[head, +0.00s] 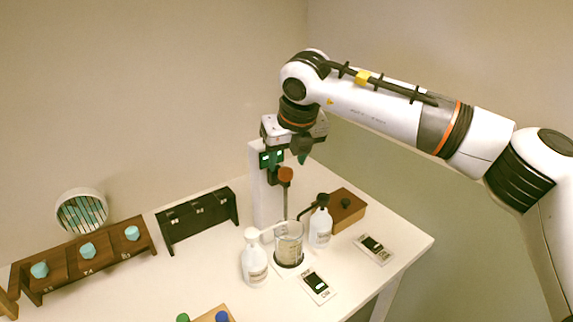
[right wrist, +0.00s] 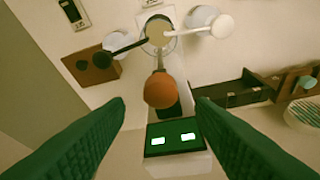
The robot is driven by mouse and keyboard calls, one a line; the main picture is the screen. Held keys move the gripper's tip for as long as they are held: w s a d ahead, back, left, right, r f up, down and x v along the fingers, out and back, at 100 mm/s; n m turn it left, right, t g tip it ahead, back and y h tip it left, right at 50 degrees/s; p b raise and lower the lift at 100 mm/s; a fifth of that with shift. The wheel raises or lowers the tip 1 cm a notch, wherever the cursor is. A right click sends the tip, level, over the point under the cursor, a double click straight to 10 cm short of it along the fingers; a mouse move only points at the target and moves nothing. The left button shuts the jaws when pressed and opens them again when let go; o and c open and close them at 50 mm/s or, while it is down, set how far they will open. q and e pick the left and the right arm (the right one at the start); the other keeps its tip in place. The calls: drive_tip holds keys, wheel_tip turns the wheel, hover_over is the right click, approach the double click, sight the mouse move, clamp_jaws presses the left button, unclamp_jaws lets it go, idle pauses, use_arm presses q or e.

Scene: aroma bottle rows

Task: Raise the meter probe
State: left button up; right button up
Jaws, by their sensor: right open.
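The meter probe (head: 285,198) is a thin grey rod with an orange-brown knob (head: 285,174) on top, standing upright with its lower end in a glass beaker (head: 289,245). In the right wrist view the knob (right wrist: 160,89) shows between and beyond my fingertips, with the beaker (right wrist: 158,32) past it. My right gripper (head: 303,152) is open and empty, just above the knob. Its two green fingers (right wrist: 160,104) are spread wide, apart from the knob. A white meter column with a green display (head: 271,158) stands behind. My left gripper is not in view.
A black rack (head: 197,218) and wooden rack with teal-capped bottles (head: 87,257) stand left.

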drive_tip(key=b+v, duration=0.2)
drive_tip(key=v, duration=0.8)
